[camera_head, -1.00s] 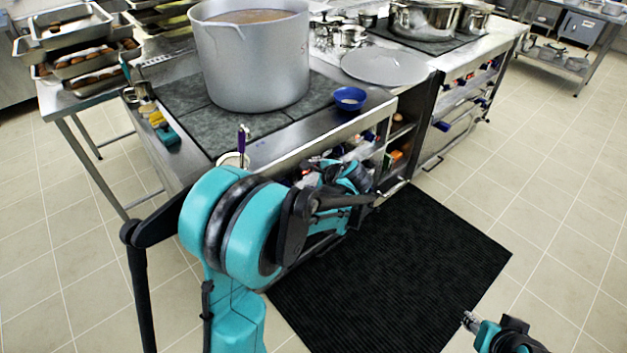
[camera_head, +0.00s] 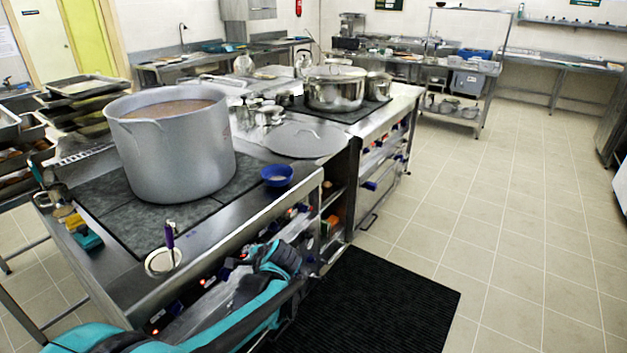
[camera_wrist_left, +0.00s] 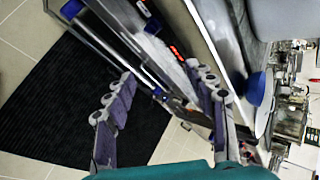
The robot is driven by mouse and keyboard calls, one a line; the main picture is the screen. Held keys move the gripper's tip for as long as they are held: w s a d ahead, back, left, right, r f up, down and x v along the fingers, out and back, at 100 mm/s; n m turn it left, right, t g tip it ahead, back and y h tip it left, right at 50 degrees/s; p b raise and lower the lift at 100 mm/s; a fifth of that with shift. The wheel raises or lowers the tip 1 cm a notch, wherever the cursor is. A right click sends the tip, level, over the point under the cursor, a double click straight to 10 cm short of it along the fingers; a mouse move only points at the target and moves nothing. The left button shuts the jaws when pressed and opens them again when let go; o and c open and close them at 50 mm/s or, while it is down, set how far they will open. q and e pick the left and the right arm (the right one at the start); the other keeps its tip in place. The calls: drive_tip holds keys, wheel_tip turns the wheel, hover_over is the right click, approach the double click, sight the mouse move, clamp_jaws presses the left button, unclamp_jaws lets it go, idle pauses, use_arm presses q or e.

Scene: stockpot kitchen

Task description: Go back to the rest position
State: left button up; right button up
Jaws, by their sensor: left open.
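My left arm comes in at the bottom left of the head view, low along the front of the stove counter. Its wrist (camera_head: 274,262) is beside the counter's front edge; the fingertips are hard to make out there. In the left wrist view my left gripper (camera_wrist_left: 162,92) has its two fingers spread wide with nothing between them. Behind the fingers are the counter front with its knobs and rail, and the black floor mat (camera_wrist_left: 50,100). My right gripper is out of the head view.
A large grey stockpot (camera_head: 172,150) stands on the stove, with a blue bowl (camera_head: 277,175) near the counter edge and a round ladle rest (camera_head: 163,262) holding a purple-handled utensil. A flat grey lid (camera_head: 305,140) lies behind. The tiled floor (camera_head: 500,230) at right is clear.

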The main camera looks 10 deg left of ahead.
use_arm(q)
drive_tip(key=s+d+n+h, duration=0.3)
drive_tip(key=s+d+n, duration=0.2)
drive_tip(key=s, duration=0.5)
drive_tip(key=s+d+r+n+t+h, duration=0.1)
drive_tip(key=s+d+n+h, duration=0.3)
drive_tip(key=s+d, duration=0.3)
drive_tip(key=s+n, duration=0.1)
drive_tip(key=s, duration=0.3)
drive_tip(key=shift+s+d+n, duration=0.2)
drive_tip(key=shift+d+n, duration=0.1)
